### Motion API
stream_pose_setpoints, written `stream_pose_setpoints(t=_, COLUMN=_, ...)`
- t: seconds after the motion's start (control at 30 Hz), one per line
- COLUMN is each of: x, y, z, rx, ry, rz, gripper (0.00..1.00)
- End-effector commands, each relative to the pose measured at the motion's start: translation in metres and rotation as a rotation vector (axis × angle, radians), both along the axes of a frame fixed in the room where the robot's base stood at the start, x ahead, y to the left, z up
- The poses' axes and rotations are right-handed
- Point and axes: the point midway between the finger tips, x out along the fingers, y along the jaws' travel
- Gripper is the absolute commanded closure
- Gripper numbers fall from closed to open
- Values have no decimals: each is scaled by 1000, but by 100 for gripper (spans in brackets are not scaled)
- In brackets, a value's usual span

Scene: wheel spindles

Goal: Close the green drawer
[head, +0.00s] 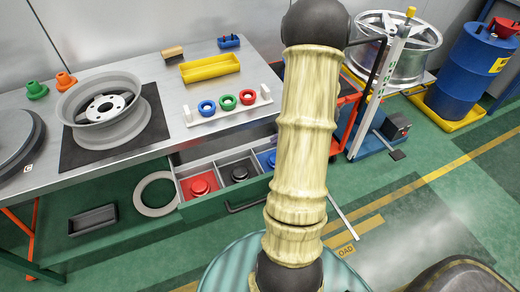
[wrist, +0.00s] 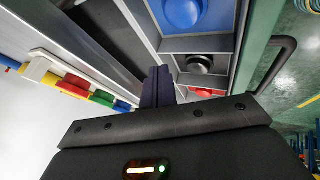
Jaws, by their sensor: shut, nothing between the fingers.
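The green drawer (head: 212,206) stands pulled out from under the steel workbench in the head view. Its grey compartments hold a red part (head: 200,187), a black part (head: 239,174) and a blue part (head: 270,160). A dark bar handle (head: 247,205) is on its front, partly behind my arm. In the wrist view the drawer's green front (wrist: 262,35) and handle (wrist: 282,62) are at the right. My gripper (wrist: 158,85) shows there as narrow dark fingers, shut and empty, beside the compartments; I cannot tell whether it touches the drawer. My arm hides it in the head view.
The workbench (head: 190,75) carries a wheel rim (head: 103,105) on a dark mat, a yellow tray (head: 210,67) and a rack with coloured rings (head: 228,103). A grey ring (head: 155,194) and a dark tray (head: 92,219) lie below. A red cart (head: 347,108) stands right of the bench.

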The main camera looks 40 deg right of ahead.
Motion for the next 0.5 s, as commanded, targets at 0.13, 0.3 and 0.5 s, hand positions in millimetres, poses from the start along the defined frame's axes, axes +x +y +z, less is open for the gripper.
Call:
stream_pose_setpoints(t=0.13, x=1, y=0, z=1, rx=-1, ry=0, rz=0, gripper=100)
stream_pose_setpoints(t=0.3, x=3, y=3, z=-2, rx=0, ry=0, rz=2, gripper=100)
stream_pose_setpoints(t=0.5, x=13, y=8, z=-19, rx=2, ry=2, rz=3, gripper=100)
